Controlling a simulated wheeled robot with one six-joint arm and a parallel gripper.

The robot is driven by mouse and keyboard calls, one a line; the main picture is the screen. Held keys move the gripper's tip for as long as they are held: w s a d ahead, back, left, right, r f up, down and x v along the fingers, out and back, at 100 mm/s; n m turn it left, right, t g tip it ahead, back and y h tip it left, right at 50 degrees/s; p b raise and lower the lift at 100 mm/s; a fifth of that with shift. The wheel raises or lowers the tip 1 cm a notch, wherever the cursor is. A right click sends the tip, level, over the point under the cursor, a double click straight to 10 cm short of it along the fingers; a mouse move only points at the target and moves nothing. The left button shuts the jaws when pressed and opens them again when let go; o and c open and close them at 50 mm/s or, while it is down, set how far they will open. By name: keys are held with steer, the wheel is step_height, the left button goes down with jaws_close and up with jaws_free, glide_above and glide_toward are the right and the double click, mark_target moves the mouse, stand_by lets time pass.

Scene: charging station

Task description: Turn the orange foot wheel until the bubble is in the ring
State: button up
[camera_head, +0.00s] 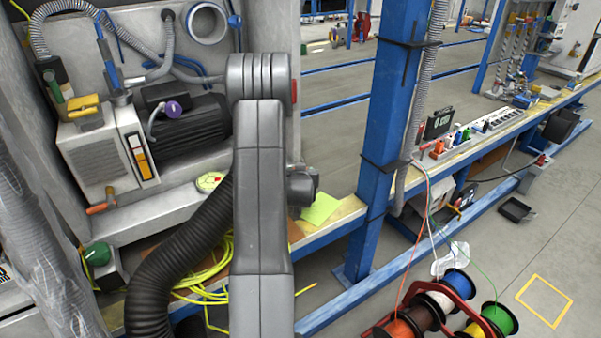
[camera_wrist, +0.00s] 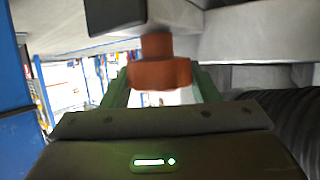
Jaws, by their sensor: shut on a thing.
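The orange foot wheel (camera_wrist: 158,74) is in the middle of the wrist view, a lobed knob on a short orange stem under a grey part. My gripper (camera_wrist: 160,86) has its green fingers on either side of the wheel and is shut on it. In the head view my arm hides the wheel and the gripper. A small round yellow-green level (camera_head: 209,181) lies on the grey ledge left of my arm. Its bubble and ring are too small to read.
A blue post (camera_head: 388,110) stands right of my arm. A grey machine with a dark motor (camera_head: 190,127) is behind it at the left. Yellow cable (camera_head: 215,275) lies under the ledge. Cable reels (camera_head: 440,305) stand on the floor at the front right.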

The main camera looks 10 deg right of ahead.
steer(key=shift+d+n+y+b, duration=0.1)
steer(key=shift+n+y+b, duration=0.4)
steer(key=shift+y+b, duration=0.1)
steer(key=shift+n+y+b, duration=0.3)
steer(key=shift+n+y, duration=0.3)
steer(key=n+y, duration=0.1)
steer(key=n+y+p, duration=0.1)
steer(key=shift+d+r+y, duration=0.15)
steer(key=shift+y, duration=0.25)
steer(key=n+g+y+p, duration=0.1)
steer(key=n+y+p, duration=0.1)
steer(key=y+p, duration=0.1)
steer(key=n+y+p, duration=0.2)
steer(key=n+p, duration=0.1)
steer(key=shift+d+r+n+g+y+p, duration=0.1)
steer(key=shift+r+n+g+y+p, duration=0.05)
steer(key=shift+n+g+y+p, duration=0.2)
steer(key=n+g+y+p, duration=0.2)
steer(key=n+g+y, duration=0.1)
steer(key=shift+w+f, duration=0.1)
steer(key=shift+f, duration=0.1)
steer(key=shift+n+g+y, duration=0.75)
steer(key=shift+n+g, duration=0.4)
steer(key=shift+n, duration=0.2)
steer(key=o, duration=0.9)
